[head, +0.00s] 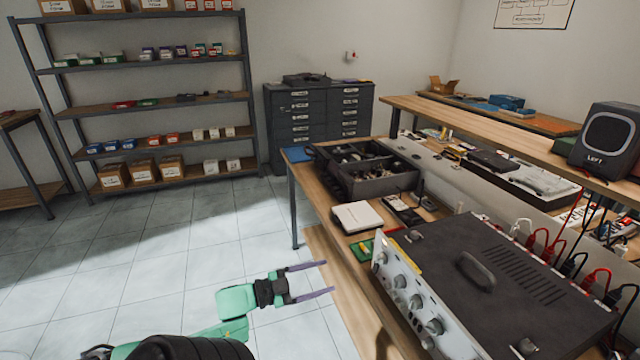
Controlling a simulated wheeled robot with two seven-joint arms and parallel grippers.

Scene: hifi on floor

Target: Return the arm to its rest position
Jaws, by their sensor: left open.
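My left arm comes in from the bottom left, with green and black links. My left gripper (330,279) is open and empty, its two purple-grey fingers pointing right. It is over the tiled floor, just left of the workbench's front edge. Nothing lies between the fingers. My right gripper is not in view.
A workbench (318,205) on the right bears a large hifi unit (490,270), a dark parts tray (365,188) and a white box (357,217). A speaker (604,142) stands on its upper shelf. Shelving (160,100) and a drawer cabinet (300,140) stand behind. The floor (150,240) at left is clear.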

